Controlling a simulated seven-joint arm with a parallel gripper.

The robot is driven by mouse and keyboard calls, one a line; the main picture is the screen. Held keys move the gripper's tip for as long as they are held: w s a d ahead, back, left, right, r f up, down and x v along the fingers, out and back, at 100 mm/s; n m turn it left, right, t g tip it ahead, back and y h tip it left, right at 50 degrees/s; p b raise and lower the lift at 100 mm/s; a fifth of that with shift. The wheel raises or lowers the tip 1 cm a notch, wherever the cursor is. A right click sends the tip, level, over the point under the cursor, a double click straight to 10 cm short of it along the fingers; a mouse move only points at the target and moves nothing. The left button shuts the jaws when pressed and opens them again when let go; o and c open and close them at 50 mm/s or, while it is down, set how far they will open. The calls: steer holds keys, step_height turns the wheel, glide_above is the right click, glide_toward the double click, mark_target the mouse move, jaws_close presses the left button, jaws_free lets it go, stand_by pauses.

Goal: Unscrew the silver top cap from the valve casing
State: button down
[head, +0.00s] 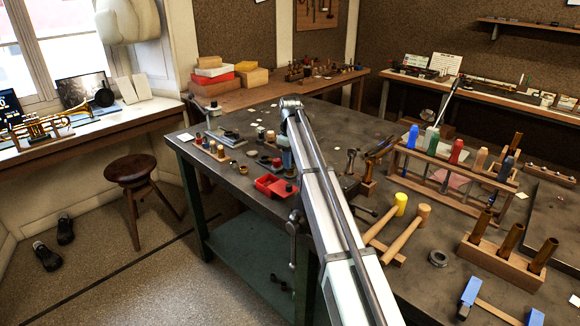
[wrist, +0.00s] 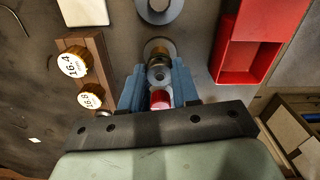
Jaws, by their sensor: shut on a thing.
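My gripper (wrist: 160,84) points down at the bench, its two blue fingers closed on a round silver-grey piece with a dark centre, which looks like the top cap (wrist: 159,75). A brass body, apparently the valve casing (wrist: 157,53), shows just beyond it on a round grey base. A red round piece (wrist: 161,98) lies between the fingers, nearer the palm. I cannot tell whether the cap is still seated on the casing. In the head view my gripper (head: 287,163) is low over the bench, and my arm hides most of the cap and casing.
A red divided tray (wrist: 252,45) stands right of the fingers. A wooden block with labelled round pieces (wrist: 92,62) stands left. A grey ring (wrist: 156,8) lies beyond. Mallets (head: 385,225) and a wooden tool rack (head: 455,170) stand right of my arm on the bench.

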stand_by(0.3)
steer(key=shift+n, duration=2)
steer(key=shift+n, duration=2)
steer(key=c, duration=0.8)
jaws_free()
steer(key=shift+o, duration=1.1)
